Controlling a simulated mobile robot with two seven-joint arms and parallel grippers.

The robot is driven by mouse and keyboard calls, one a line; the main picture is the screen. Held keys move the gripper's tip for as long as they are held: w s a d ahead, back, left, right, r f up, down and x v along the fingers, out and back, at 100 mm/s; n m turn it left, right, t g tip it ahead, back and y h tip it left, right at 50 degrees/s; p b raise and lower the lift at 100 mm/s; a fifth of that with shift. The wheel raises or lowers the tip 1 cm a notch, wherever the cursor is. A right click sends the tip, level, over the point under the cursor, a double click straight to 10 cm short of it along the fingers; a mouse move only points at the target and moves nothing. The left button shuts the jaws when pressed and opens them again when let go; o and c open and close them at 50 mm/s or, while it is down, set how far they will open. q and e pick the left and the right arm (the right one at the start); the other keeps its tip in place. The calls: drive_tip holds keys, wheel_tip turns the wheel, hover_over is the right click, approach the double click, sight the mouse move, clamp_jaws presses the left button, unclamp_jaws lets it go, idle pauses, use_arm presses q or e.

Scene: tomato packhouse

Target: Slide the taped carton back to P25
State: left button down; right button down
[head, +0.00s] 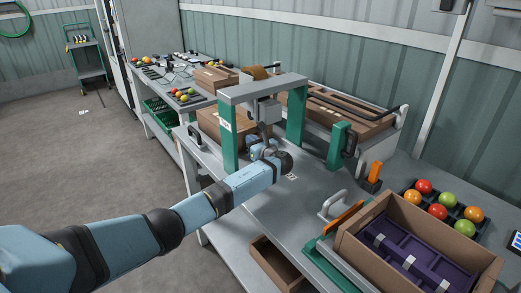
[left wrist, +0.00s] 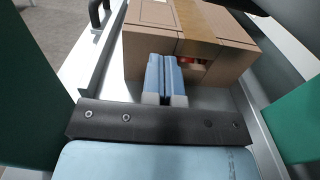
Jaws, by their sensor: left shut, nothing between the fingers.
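The taped carton (head: 218,122) is a brown box on the bench behind the taping arch in the head view. In the left wrist view the carton (left wrist: 150,40) shows a tape strip over its top and down its near face. A dark opening in that face shows something red. My left gripper (head: 257,150) is under the arch. Its blue fingers (left wrist: 166,62) are shut and empty, pointing at the carton's near face; I cannot tell whether they touch it. My right gripper is out of view. No P25 marking is readable.
The grey arch (head: 262,88) stands on green posts around my left wrist. A printed label (head: 292,177) lies on the bench. An open carton (head: 345,238) with a purple insert and a tray of tomatoes (head: 447,198) stand front right. Another bench (head: 150,87) holds more tomatoes behind.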

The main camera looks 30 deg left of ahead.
sight(241, 133)
use_arm(q)
drive_tip(key=x, duration=0.4)
drive_tip(key=shift+b, duration=0.3)
drive_tip(key=shift+a, duration=0.15)
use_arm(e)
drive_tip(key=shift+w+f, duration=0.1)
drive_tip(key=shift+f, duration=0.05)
use_arm(q)
drive_tip(key=shift+w+a, duration=0.1)
drive_tip(key=shift+x, duration=1.2)
drive_tip(key=p+v, duration=0.2)
drive_tip(key=v, duration=1.1)
drive_tip(key=shift+d, duration=0.4)
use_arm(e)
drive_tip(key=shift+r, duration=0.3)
